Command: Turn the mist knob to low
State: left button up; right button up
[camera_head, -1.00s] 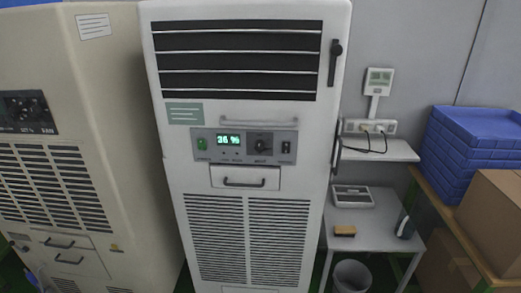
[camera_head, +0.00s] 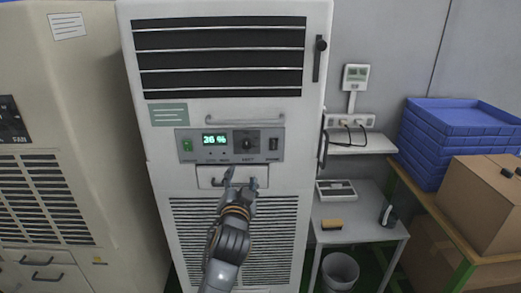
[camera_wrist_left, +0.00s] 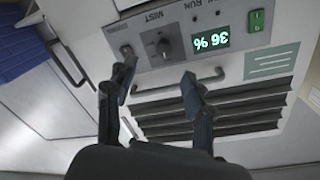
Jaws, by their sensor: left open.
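The mist knob (camera_head: 247,144) is a dark round knob on the grey control panel of the white humidifier cabinet (camera_head: 150,80). It sits between the green "36 %" display (camera_head: 215,140) and a black switch (camera_head: 273,144). In the left wrist view the knob (camera_wrist_left: 163,46) shows upside down beneath its MIST label. My left gripper (camera_head: 241,178) is open and empty, in front of the drawer just below the panel. In the wrist view its fingers (camera_wrist_left: 157,88) stand apart below the knob and do not touch it. The knob's exact setting is too small to read. My right gripper is not in view.
A horizontal handle (camera_head: 245,119) runs just above the panel, and a drawer handle (camera_head: 217,183) is partly hidden by my gripper. At right stand a small grey table (camera_head: 365,226), blue crates (camera_head: 455,140) and a cardboard box (camera_head: 485,205). A beige cabinet (camera_head: 115,120) is at left.

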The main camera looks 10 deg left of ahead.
aim_at(247, 146)
pick_arm(q)
jog(key=w+a, duration=0.1)
jog(key=w, duration=0.3)
jog(key=w+r+p, duration=0.1)
jog(key=w, duration=0.4)
jog(key=w+a+p, duration=0.1)
jog(key=w, duration=0.3)
jog(key=shift+w+a+r, duration=0.2)
jog(key=shift+a+r, duration=0.15)
jog(key=shift+r, duration=0.05)
grip_shut()
